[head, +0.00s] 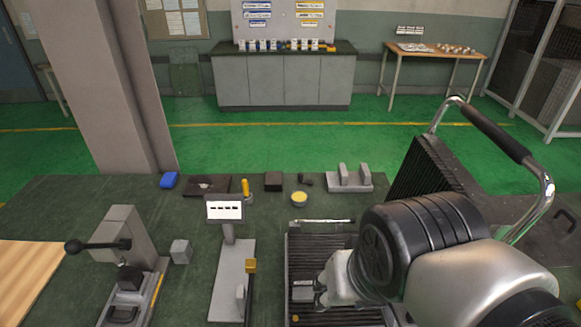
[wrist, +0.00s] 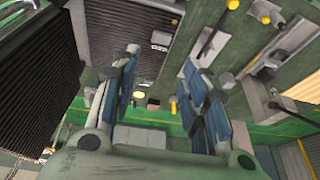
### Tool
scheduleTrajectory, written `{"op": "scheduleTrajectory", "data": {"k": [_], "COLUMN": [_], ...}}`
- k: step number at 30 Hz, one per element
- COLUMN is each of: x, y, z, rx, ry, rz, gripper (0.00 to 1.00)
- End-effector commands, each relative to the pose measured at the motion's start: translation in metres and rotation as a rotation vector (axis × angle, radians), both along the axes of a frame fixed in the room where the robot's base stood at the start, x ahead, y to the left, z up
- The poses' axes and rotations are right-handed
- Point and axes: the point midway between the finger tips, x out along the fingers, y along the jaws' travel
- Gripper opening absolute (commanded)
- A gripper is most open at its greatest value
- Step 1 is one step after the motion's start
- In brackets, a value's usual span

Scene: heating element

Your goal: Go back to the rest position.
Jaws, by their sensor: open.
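My gripper (wrist: 160,64) shows in the wrist view with its two blue-padded fingers spread apart. It is open, and nothing is held between the fingers. Beyond the fingers lie the dark green worktop (wrist: 215,55) and a dark ribbed plate (wrist: 130,30). The fingers look clear of the things on the worktop, but the exact distance is hard to tell. In the head view I cannot make out the fingertips.
On the worktop (head: 75,210) stand a grey lever fixture (head: 128,230), a small grey block (head: 180,251), a stand with a white label (head: 225,210), a yellow-topped cup (head: 299,198) and a ribbed plate (head: 310,243). A chrome handle (head: 545,195) rises at right.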

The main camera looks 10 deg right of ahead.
Motion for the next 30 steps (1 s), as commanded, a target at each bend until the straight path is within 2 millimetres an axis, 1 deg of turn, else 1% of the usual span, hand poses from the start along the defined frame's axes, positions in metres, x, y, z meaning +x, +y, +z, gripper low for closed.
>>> {"op": "scheduleTrajectory", "data": {"k": [1,3,6,30], "x": [-0.007,-0.014,-0.018,-0.018], "y": [0.0,0.0,0.0,0.0], "z": [0.0,0.0,-0.001,-0.001], "rx": [-0.019,-0.041,-0.057,-0.06], "ry": [-0.017,-0.028,-0.036,-0.036], "rz": [0.047,0.1,0.138,0.144], "gripper": [0.41,0.41,0.41,0.41]}}
